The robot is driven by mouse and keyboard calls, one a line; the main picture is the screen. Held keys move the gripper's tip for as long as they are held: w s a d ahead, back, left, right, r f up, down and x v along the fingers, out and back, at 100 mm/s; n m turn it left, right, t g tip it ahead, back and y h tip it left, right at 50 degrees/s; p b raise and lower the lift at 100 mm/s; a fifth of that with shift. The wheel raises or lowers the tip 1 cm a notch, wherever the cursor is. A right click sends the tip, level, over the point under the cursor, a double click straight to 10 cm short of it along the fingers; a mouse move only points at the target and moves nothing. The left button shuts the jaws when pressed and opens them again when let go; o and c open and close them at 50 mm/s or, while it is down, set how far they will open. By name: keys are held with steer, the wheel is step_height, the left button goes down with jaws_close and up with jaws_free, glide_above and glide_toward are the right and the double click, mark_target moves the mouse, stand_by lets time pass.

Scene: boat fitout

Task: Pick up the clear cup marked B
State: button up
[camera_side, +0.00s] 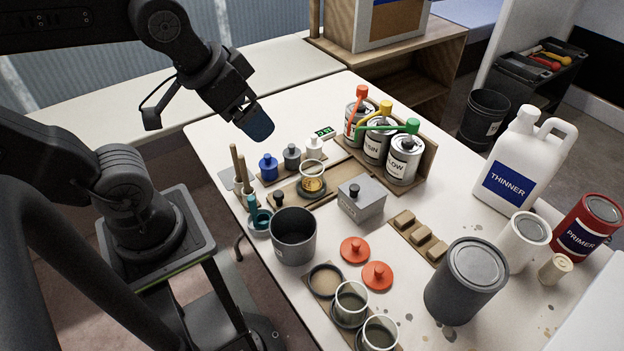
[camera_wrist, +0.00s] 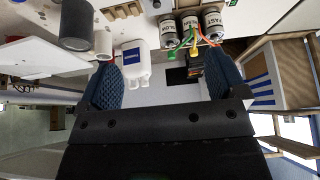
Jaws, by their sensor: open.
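Two clear cups, one (camera_side: 350,304) and another (camera_side: 380,334), stand on a wooden strip at the front of the table in the side view. Both look dark inside. A third clear cup (camera_side: 312,178) with amber liquid stands on a round dark plate farther back. I cannot read a B on any of them. My gripper (camera_side: 257,128) is up in the air above the table's back left edge, well away from the front cups. In the wrist view my gripper (camera_wrist: 166,82) has its blue fingers spread, with nothing between them.
Two red lids (camera_side: 354,250) and a dark grey pot (camera_side: 292,240) stand near the front cups. A large grey can (camera_side: 466,282) is to their right. Tins with coloured spouts (camera_side: 404,160) and a thinner jug (camera_side: 522,165) stand behind. A grey box (camera_side: 361,200) sits mid-table.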

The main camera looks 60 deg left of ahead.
steer(key=n+g, duration=0.4)
steer(key=n, duration=0.8)
glide_above(312, 178)
steer(key=s+d, duration=0.1)
steer(key=s, duration=0.1)
step_height(312, 178, down, 10)
steer(key=shift+w+a+f+n+g, duration=0.25)
steer(key=shift+w+a+f+n, duration=0.5)
steer(key=shift+f, duration=2.9)
steer(key=shift+w+a+f+n+g, duration=0.4)
steer(key=shift+f+n, duration=0.5)
steer(key=shift+f, duration=2.75)
steer(key=shift+w+a+f+n+g, duration=0.15)
steer(key=shift+w+a+f+n, duration=0.55)
steer(key=shift+f, duration=2.95)
steer(key=shift+d, duration=0.15)
steer(key=shift+c, duration=0.2)
steer(key=c, duration=1)
